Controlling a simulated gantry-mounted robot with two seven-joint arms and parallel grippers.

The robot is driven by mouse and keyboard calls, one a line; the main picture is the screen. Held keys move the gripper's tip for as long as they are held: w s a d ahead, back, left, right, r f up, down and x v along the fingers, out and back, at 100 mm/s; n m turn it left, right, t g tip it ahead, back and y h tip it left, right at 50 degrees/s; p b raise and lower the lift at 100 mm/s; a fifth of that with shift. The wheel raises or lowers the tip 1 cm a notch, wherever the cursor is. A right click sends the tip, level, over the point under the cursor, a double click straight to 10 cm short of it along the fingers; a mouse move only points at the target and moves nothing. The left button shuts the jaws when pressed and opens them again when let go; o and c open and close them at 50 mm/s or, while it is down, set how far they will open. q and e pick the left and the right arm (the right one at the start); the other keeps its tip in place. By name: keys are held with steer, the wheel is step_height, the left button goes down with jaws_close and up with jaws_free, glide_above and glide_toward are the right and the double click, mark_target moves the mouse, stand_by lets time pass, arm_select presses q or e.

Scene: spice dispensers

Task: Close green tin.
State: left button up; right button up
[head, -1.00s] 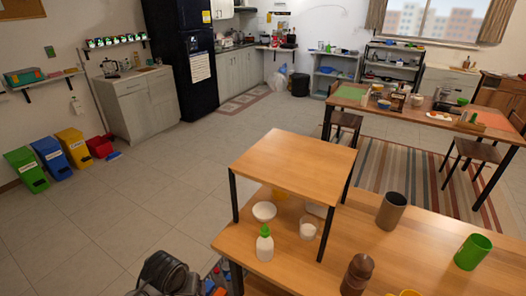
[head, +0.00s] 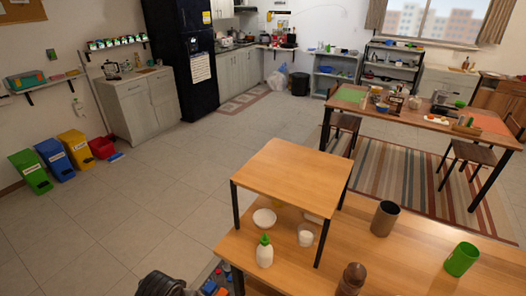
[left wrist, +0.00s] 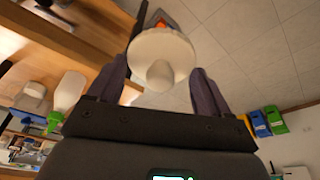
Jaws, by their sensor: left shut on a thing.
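The green tin (head: 462,259) stands upright on the wooden table at the right in the head view. Its top looks open. My left gripper (left wrist: 160,74) is shut on a cream round lid-like piece (left wrist: 165,48), with its knob between the fingers. In the head view only a dark part of my left arm shows at the bottom left edge, well left of the tin. The gripper's fingers and the held piece are hidden there. My right gripper is not in view.
A raised wooden shelf (head: 290,172) stands on the table (head: 420,250). Under it are a white bottle with a green top (head: 264,252), a bowl (head: 264,218) and a white cup (head: 306,236). A brown tin (head: 385,218) and a brown mill (head: 350,280) stand between shelf and green tin.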

arm_select(q)
steer(key=s+r+p, duration=0.1)
steer(key=r, duration=0.1)
steer(key=s+r+p, duration=0.2)
steer(key=shift+s+r, duration=0.1)
steer(key=shift+s+d+r+p, duration=0.1)
steer(key=shift+s+r+p, duration=0.35)
steer(key=shift+p, duration=0.35)
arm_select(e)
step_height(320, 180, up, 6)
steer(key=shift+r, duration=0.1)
